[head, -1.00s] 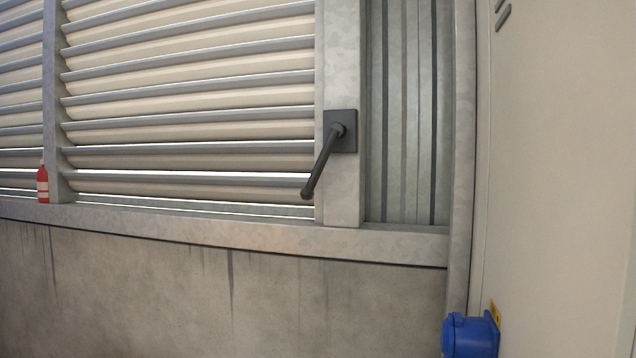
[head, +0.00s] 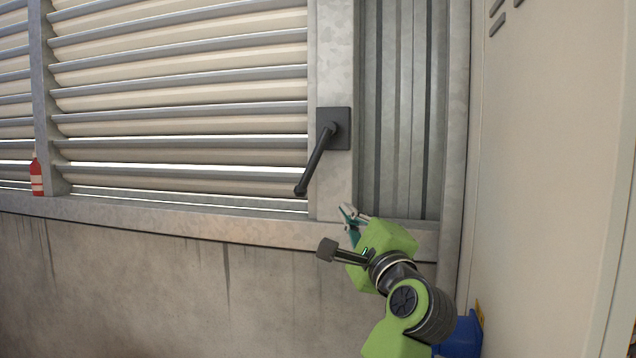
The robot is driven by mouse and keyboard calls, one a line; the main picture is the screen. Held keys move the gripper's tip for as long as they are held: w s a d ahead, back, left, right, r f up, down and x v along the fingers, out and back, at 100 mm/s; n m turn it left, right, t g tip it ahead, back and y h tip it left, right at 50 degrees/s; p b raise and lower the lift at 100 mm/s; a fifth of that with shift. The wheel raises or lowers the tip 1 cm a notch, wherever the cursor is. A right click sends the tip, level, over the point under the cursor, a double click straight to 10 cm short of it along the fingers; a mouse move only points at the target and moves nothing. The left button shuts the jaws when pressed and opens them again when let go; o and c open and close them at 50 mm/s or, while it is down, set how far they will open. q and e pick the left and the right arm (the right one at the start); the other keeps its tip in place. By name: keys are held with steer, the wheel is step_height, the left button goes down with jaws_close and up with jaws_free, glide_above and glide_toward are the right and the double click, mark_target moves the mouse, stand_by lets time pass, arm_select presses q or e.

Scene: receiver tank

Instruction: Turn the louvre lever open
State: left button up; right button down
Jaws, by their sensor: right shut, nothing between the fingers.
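The louvre lever (head: 317,158) is a dark grey handle on a square dark plate (head: 341,130), fixed to the galvanised post right of the louvre slats (head: 190,120). It slants from its pivot down to the left, its tip in front of the slats' right end. My right gripper (head: 346,212), on a green and black arm, comes up from the lower right. It is shut and empty, below and to the right of the lever's tip, apart from it in the picture. My left gripper is not in view.
A galvanised sill (head: 200,226) runs under the louvres above a stained concrete wall (head: 130,285). A red bottle-like object (head: 37,178) stands at the left. A beige cabinet (head: 550,150) fills the right side. A blue fitting (head: 462,338) is partly behind my arm.

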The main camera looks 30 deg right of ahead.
mark_target(315, 160)
steer(key=a+p+x, duration=0.2)
steer(key=p+x, duration=0.5)
steer(key=x, duration=0.5)
steer(key=shift+w+a+r, duration=0.3)
steer(key=shift+w+r, duration=0.1)
steer(key=shift+w, duration=0.1)
steer(key=shift+d, duration=0.1)
steer(key=shift+f, duration=0.1)
